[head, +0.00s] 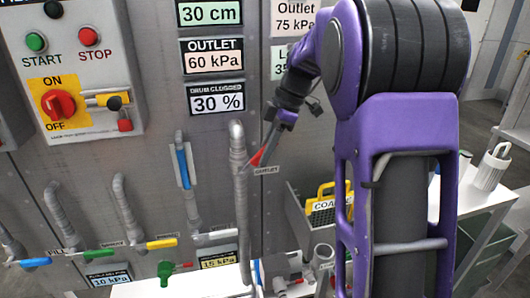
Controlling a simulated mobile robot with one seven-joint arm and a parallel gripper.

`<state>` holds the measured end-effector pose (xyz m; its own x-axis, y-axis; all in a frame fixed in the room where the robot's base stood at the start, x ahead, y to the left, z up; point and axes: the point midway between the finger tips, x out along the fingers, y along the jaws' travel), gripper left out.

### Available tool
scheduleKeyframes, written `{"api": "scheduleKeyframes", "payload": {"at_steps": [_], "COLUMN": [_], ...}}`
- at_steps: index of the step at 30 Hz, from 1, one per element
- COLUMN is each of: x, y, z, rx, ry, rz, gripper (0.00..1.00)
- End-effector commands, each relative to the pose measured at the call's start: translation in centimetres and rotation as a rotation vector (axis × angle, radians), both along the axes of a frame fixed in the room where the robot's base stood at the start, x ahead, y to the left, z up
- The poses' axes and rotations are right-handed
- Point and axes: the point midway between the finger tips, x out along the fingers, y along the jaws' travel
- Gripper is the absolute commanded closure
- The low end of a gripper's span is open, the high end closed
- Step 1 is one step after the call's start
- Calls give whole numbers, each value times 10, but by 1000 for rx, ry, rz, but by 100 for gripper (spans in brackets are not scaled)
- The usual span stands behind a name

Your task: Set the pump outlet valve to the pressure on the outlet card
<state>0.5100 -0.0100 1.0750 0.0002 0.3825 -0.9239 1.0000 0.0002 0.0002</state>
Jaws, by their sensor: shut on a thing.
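The outlet valve has a red lever handle (259,156) on a grey vertical pipe, above a small tag reading OUTLET (266,171). My gripper (272,134), at the end of my purple and black arm, is shut on this handle, which slants up to the right. The outlet display (212,57) on the panel reads 60 kPa. The outlet card (293,24) to its right reads Outlet 75 kPa, and my arm covers part of the cards there.
Other valves with blue (184,166), yellow (161,243) and green (99,254) handles line the panel. A control box (78,68) with start, stop and on/off switches is at upper left. A yellow-handled basket (329,205) and a side table (470,210) stand at right.

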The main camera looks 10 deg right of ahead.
Motion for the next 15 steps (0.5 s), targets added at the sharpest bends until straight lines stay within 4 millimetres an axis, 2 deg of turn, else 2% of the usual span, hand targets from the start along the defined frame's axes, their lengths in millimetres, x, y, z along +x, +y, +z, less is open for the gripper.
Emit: {"api": "scheduleKeyframes", "payload": {"at_steps": [7, 15], "x": [0, 0], "y": [-5, -14], "z": [-5, -23], "rx": [48, 278], "ry": [1, 3], "rz": [-6, -6], "gripper": [100, 100]}}
